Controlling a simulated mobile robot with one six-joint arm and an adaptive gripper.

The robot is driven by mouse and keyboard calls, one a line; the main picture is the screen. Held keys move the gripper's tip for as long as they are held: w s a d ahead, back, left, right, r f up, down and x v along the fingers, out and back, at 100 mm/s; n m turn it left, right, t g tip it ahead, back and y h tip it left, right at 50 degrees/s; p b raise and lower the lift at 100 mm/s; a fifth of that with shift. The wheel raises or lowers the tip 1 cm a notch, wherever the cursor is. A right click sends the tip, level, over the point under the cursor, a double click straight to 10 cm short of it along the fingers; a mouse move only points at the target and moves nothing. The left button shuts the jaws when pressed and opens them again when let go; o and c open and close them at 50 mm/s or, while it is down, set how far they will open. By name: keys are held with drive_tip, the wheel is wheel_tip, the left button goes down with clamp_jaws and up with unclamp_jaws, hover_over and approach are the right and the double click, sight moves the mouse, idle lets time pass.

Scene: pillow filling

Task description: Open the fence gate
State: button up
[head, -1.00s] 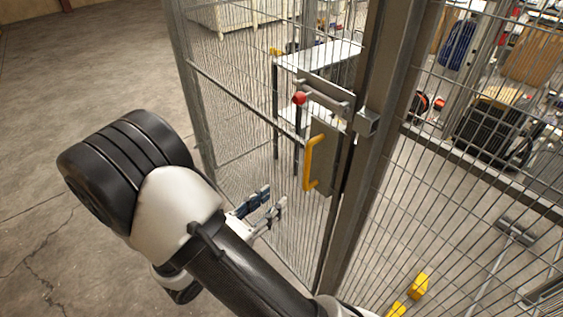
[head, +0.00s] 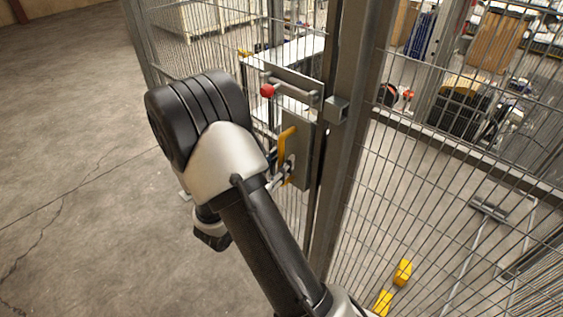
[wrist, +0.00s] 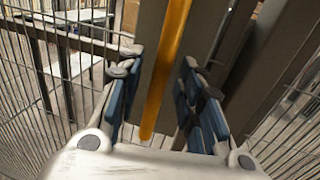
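The mesh fence gate has a yellow handle (head: 287,143) on a grey plate, with a silver bolt (head: 293,92) and red knob (head: 267,90) above it. The gate looks closed against the grey post (head: 352,130); whether the bolt sits in the post's bracket (head: 336,109) I cannot tell. My gripper (head: 284,172) is at the handle's lower part, partly hidden by my arm in the head view. In the wrist view my gripper (wrist: 160,85) is open, its blue-padded fingers on either side of the yellow handle (wrist: 166,70), with gaps on both sides.
A fixed mesh panel is right of the post, with a yellow object (head: 403,272) low behind it. A white-topped table (head: 292,52) stands behind the gate. The concrete floor (head: 75,130) on the left is clear.

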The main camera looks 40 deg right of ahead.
drive_tip(key=shift+w+d, duration=0.2)
drive_tip(key=shift+d, duration=0.45)
drive_tip(key=shift+c, duration=0.4)
clamp_jaws()
